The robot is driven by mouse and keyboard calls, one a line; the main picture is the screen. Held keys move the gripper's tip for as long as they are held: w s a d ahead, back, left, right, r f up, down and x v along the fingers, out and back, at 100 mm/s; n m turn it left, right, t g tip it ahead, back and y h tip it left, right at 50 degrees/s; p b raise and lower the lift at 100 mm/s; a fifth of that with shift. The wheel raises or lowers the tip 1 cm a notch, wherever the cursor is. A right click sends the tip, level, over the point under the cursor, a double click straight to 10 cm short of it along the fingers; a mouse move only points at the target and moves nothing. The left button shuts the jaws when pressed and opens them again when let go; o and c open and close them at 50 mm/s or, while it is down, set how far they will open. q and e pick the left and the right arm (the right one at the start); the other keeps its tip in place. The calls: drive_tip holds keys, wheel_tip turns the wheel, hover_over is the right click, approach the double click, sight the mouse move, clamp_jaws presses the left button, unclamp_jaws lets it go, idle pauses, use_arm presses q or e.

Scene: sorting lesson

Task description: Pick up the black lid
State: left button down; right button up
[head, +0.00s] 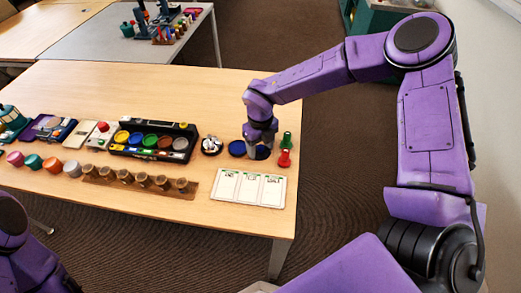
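My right gripper (259,151) points straight down at the right part of the wooden table. It is over or at a dark round disc (263,154), which may be the black lid; the gripper mostly hides it. Its fingers are too small and covered to show whether they are open or shut, or whether they touch the disc. A dark blue disc (236,148) lies just left of the gripper. A black round dish (211,150) with small pale pieces sits further left. My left gripper is out of view; only part of my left arm shows at lower left.
A green piece (286,140) and a red piece (284,159) stand close right of the gripper. A white card sheet (249,188) lies in front. A black tray (150,126) with coloured discs and a wooden strip (105,181) with several knobs stand left. The table's back is clear.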

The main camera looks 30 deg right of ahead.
clamp_jaws()
